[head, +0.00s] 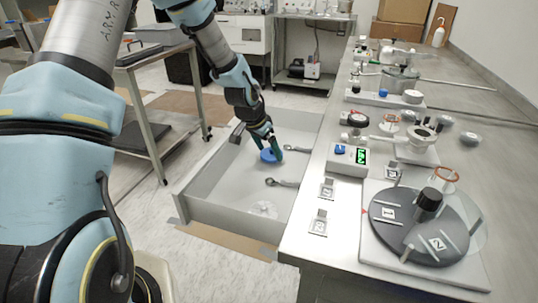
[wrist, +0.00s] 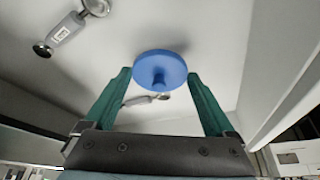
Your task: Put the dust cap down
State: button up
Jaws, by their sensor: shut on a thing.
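The dust cap is a blue disc (head: 268,156) with a small knob, low inside the open grey drawer (head: 228,215). My gripper (head: 270,148) reaches down into the drawer from above. In the wrist view the dust cap (wrist: 160,66) sits between the tips of the green fingers of my gripper (wrist: 158,78), which are shut on its rim. I cannot tell whether the cap touches the drawer floor.
A metal wrench-like tool (head: 284,183) lies on the drawer floor, with another close to the cap. A clear disc (head: 263,209) lies near the drawer's front. The workbench (head: 335,215) with instruments stands to the right. Bare drawer floor lies left of the cap.

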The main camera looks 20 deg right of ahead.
jog(key=shift+f, duration=1.1)
jog(key=shift+f, duration=0.2)
jog(key=o, duration=1.2)
jog(key=shift+c, duration=0.2)
